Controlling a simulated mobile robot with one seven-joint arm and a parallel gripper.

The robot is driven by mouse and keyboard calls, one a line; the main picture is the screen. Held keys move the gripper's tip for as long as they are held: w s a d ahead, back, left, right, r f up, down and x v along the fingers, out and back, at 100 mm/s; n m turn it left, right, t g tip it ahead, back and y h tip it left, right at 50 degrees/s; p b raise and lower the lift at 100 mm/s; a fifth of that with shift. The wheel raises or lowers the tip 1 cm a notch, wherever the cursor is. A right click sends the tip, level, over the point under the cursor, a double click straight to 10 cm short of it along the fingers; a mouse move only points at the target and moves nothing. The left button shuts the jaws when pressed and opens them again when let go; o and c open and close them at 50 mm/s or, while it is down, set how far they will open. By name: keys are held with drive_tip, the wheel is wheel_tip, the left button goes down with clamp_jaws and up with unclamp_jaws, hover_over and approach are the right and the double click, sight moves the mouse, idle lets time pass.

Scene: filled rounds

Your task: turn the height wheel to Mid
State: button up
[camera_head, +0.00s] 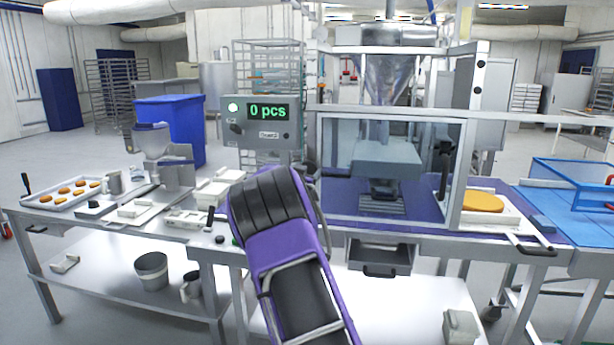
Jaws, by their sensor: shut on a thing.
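My arm (277,250), purple and black, reaches up from the bottom in front of the machine's left side. Its far end hides my gripper, so I cannot see the jaws. A grey curved edge (319,203) shows just right of the arm, by the machine's left post. It may be part of the height wheel, but most of it is hidden. No Mid mark can be read. The machine has a steel hopper (388,75) above a clear guarded box. A control panel (263,122) left of it reads "0 pcs".
A tray with orange rounds (46,203) and a small grey mixer-like device (160,160) stand on the left table. A board with an orange disc (482,202) lies right of the guard. A blue bin (172,125) stands behind. A blue crate (580,181) is far right.

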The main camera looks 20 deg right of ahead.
drive_tip(key=m+b, duration=0.2)
drive_tip(key=m, duration=0.1)
drive_tip(key=shift+d+f+m, duration=0.1)
drive_tip(key=shift+f+m, duration=0.05)
drive_tip(key=shift+m, duration=0.25)
drive_tip(key=m+b, duration=0.2)
drive_tip(key=m, duration=0.1)
drive_tip(key=shift+s+f+y, duration=0.1)
drive_tip(key=shift+y, duration=0.3)
drive_tip(key=m+b, duration=0.2)
drive_tip(key=m, duration=0.1)
drive_tip(key=shift+d+m, duration=0.1)
drive_tip(key=shift+m, duration=0.2)
drive_tip(key=shift+m+y+b, duration=0.3)
drive_tip(key=shift+m+b, duration=0.05)
drive_tip(key=shift+m, duration=0.95)
drive_tip(key=o, duration=1.3)
drive_tip(key=shift+o, duration=0.2)
drive_tip(key=shift+s, duration=0.1)
